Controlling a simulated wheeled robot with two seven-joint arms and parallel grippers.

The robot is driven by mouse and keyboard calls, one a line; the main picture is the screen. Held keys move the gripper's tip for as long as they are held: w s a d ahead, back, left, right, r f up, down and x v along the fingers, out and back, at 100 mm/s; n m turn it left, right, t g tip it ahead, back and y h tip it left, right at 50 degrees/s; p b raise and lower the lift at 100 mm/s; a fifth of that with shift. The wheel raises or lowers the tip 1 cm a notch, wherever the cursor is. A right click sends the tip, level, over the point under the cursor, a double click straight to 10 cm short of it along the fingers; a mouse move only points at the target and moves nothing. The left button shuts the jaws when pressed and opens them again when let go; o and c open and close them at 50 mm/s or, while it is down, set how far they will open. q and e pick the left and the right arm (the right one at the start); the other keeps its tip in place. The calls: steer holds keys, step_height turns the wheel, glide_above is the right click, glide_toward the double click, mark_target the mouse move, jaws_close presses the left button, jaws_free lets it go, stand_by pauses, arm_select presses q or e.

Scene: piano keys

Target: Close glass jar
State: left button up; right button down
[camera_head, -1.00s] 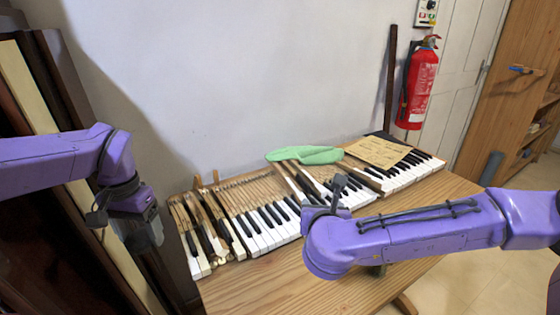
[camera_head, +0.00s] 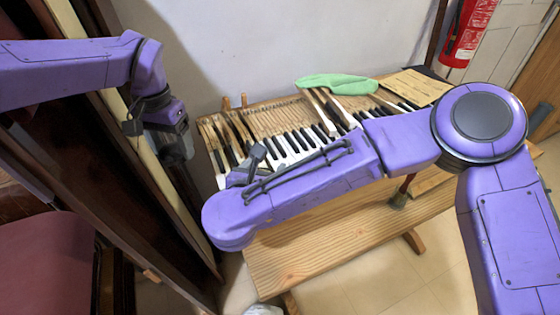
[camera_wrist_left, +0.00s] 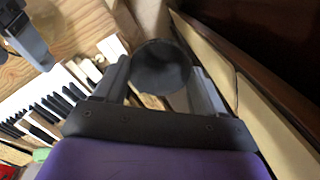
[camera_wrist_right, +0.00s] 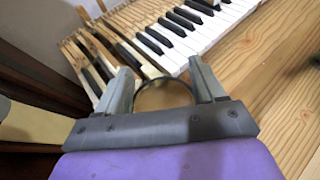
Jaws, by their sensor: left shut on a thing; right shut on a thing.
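My left gripper (camera_wrist_left: 160,66) is shut on a dark grey, round, smooth piece (camera_wrist_left: 162,70), which looks like the jar lid. In the head view the left gripper (camera_head: 174,140) hangs beside the dark upright frame at the left, left of the keys. My right gripper (camera_wrist_right: 160,68) is shut on a clear round thing with a thin dark rim (camera_wrist_right: 163,80), which looks like the glass jar. The two held pieces are apart.
A wooden table (camera_head: 310,262) carries piano keys (camera_head: 290,140), a green cloth (camera_head: 336,84) and a tan sheet (camera_head: 418,86). The dark upright frame (camera_head: 110,165) stands close to my left gripper. A fire extinguisher (camera_head: 470,30) hangs on the back wall.

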stand_by(0.4)
arm_select(q)
step_height(320, 180, up, 19)
steer(key=p, duration=1.9)
steer(key=shift+s+a, duration=0.2)
steer(key=shift+a, duration=0.15)
arm_select(e)
steer(key=s+d+r+m+h, duration=0.1)
steer(key=s+d+r, duration=0.3)
steer(key=d, duration=0.5)
steer(key=s+d+r, duration=0.4)
steer(key=s+d, duration=0.2)
steer(key=d, duration=0.4)
steer(key=shift+m+g+h, duration=0.4)
arm_select(q)
step_height(320, 180, down, 5)
steer(key=b, duration=0.5)
arm_select(e)
steer(key=s+f+x, duration=0.1)
steer(key=f+x, duration=0.1)
steer(key=x, duration=1.4)
steer(key=shift+a+f, duration=0.35)
steer(key=shift+f, duration=0.05)
